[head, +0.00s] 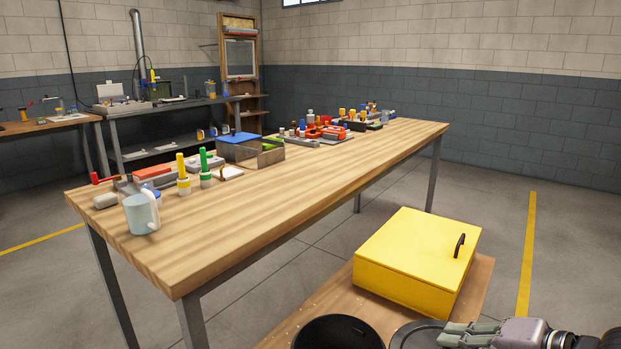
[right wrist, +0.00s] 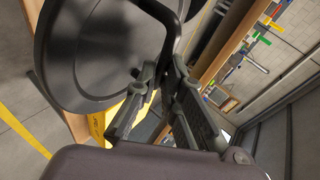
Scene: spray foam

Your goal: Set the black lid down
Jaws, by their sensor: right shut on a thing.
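The black lid (right wrist: 95,50) fills the upper left of the right wrist view, seen as a round disc with a raised rim. It also shows at the bottom edge of the head view (head: 411,336), partly cut off. My right gripper (right wrist: 160,82) is shut on the lid, at the dark handle on its near side. In the head view the right gripper (head: 452,333) is at the bottom right, beside the lid. An open black bin (head: 338,333) stands just left of the lid, cut off by the bottom edge. My left gripper is in neither view.
A yellow box (head: 410,258) with a black handle sits on a low wooden surface (head: 318,312) behind the bin and lid. A long wooden workbench (head: 290,195) holds a pale blue mug (head: 138,214) and many tools. Grey floor is clear at the right.

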